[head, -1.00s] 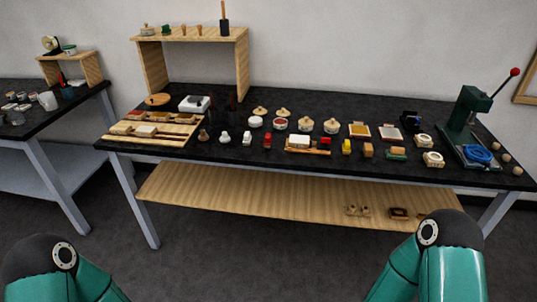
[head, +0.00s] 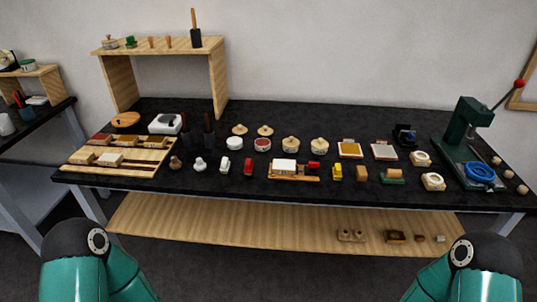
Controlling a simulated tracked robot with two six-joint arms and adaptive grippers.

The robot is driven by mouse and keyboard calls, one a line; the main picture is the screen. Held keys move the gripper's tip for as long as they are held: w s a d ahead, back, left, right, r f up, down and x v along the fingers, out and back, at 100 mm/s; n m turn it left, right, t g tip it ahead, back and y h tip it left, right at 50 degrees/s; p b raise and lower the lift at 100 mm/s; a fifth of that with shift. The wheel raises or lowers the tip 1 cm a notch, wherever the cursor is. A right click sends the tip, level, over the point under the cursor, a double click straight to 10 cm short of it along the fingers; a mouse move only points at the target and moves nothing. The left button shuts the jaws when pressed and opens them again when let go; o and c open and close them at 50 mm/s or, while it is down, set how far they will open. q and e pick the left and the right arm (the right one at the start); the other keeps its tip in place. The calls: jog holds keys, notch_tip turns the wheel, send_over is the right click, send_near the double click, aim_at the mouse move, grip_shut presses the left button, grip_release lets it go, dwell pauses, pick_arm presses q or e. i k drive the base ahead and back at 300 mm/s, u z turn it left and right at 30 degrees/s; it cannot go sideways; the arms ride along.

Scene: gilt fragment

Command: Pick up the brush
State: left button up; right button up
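An upright item with a wooden handle and a wide black lower part (head: 195,30) stands on top of the wooden shelf; it may be the brush. Two dark upright items (head: 208,131) stand on the black table below the shelf's right side, too small to identify. No other brush can be made out for certain. My left and right arms show only as teal links at the bottom corners. Both grippers are out of the picture.
The black table (head: 300,118) holds a wooden tray (head: 136,170), several small pots, stamps and blocks, and a green lever press (head: 465,130) at right. A wooden under-shelf (head: 250,225) runs below. Another table stands at far left. Dark floor lies in front.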

aim_at(248, 167)
jog(key=u, duration=0.25)
jog(key=i, duration=1.05)
jog(key=u, duration=0.65)
jog(key=k, duration=0.7)
jog(key=u, duration=0.15)
jog(key=i, duration=0.7)
jog(key=z, duration=0.05)
